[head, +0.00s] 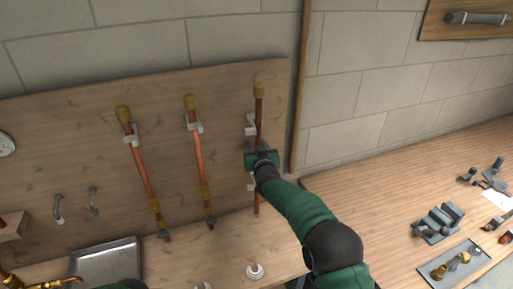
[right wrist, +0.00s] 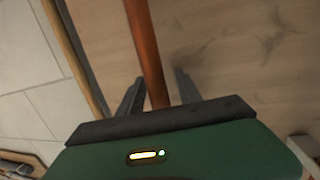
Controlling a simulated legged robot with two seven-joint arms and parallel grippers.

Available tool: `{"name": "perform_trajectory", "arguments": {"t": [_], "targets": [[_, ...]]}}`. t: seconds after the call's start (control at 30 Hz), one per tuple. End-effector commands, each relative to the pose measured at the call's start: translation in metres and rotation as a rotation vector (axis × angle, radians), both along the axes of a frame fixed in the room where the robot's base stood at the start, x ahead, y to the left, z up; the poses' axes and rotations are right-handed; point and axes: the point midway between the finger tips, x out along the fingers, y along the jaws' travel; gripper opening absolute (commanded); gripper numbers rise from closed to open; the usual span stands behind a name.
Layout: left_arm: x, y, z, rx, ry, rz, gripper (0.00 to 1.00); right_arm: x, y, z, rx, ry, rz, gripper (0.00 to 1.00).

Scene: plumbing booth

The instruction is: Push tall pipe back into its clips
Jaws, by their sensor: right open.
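The tall copper pipe (head: 259,108) with a brass top stands roughly upright at the right end of the wooden board. A pale upper clip (head: 250,126) shows at its left side, and a lower clip (head: 252,183) is partly hidden by my arm. I cannot tell whether the pipe is seated in them. My right gripper (head: 258,157) is at the pipe's middle and hides that part. In the right wrist view the pipe (right wrist: 146,50) runs between the two open fingers of the gripper (right wrist: 157,92), with gaps on both sides. My left gripper is not visible.
Two other copper pipes (head: 142,170) (head: 198,155) are on the board to the left. A wooden post (head: 299,110) stands close to the right. A metal tray (head: 107,262) and a white round fitting (head: 255,271) are below. Tools and a parts tray (head: 437,272) lie on the right bench.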

Motion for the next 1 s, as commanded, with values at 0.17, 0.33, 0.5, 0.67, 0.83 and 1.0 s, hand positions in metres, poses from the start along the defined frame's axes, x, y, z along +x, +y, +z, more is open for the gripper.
{"name": "perform_trajectory", "arguments": {"t": [0.17,0.33,0.5,0.67,0.83,1.0], "targets": [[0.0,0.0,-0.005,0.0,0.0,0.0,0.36,-0.012,-0.001,0.001,0.0,0.0,0.0,0.41],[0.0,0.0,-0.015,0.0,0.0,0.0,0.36,-0.046,-0.005,0.004,0.0,0.0,0.0,0.41],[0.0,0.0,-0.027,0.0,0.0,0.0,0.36,-0.091,-0.01,0.009,-0.001,-0.002,0.001,0.41],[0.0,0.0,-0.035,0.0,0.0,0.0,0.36,-0.133,-0.015,0.014,0.0,-0.002,0.001,0.41],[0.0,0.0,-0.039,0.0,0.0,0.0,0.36,-0.159,-0.018,0.018,0.001,-0.001,0.0,0.41],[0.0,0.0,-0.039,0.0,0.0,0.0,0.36,-0.165,-0.019,0.019,0.0,0.001,0.0,0.41]]}}
